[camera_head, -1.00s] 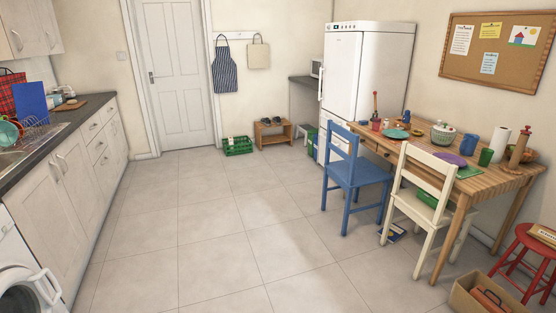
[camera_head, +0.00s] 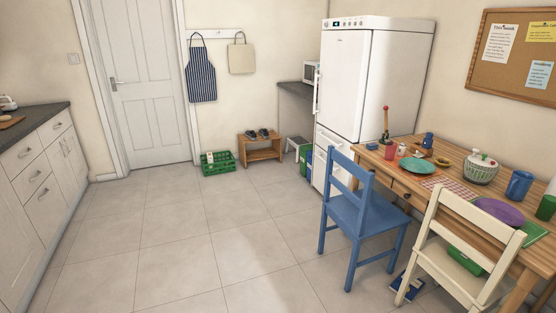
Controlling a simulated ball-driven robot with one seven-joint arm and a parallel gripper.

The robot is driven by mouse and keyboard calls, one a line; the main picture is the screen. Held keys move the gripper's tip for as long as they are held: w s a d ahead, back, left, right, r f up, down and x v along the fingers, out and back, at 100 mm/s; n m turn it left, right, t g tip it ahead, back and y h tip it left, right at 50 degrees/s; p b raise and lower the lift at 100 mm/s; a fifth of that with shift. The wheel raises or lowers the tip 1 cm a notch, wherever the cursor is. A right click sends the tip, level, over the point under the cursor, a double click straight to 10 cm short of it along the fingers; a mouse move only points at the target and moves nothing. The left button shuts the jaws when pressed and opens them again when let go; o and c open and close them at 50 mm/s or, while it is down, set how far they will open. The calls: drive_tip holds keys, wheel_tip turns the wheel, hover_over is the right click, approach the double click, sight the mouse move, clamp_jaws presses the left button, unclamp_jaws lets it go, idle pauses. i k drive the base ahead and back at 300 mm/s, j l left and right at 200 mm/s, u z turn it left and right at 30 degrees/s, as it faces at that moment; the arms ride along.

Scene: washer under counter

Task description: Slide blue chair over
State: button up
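The blue chair (camera_head: 362,216) stands upright on the tiled floor, right of the middle of the head view. Its backrest is toward the left and its seat points toward the wooden table (camera_head: 440,180). It stands at the table's left end, in front of the fridge. A cream chair (camera_head: 455,250) stands to its right, nearer to me, with a green thing on its seat. My gripper is not in view.
The floor (camera_head: 190,245) left of the blue chair is clear. A book (camera_head: 407,287) lies on the floor between the chairs. The white fridge (camera_head: 360,100) stands behind. A green crate (camera_head: 217,163) and a small wooden bench (camera_head: 260,148) stand by the back wall.

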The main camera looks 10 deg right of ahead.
sight(364, 213)
drive_tip(key=i, duration=1)
drive_tip(key=i+l+u, duration=0.1)
drive_tip(key=i, duration=0.9)
drive_tip(key=i+l, duration=0.15)
drive_tip(key=i, duration=0.9)
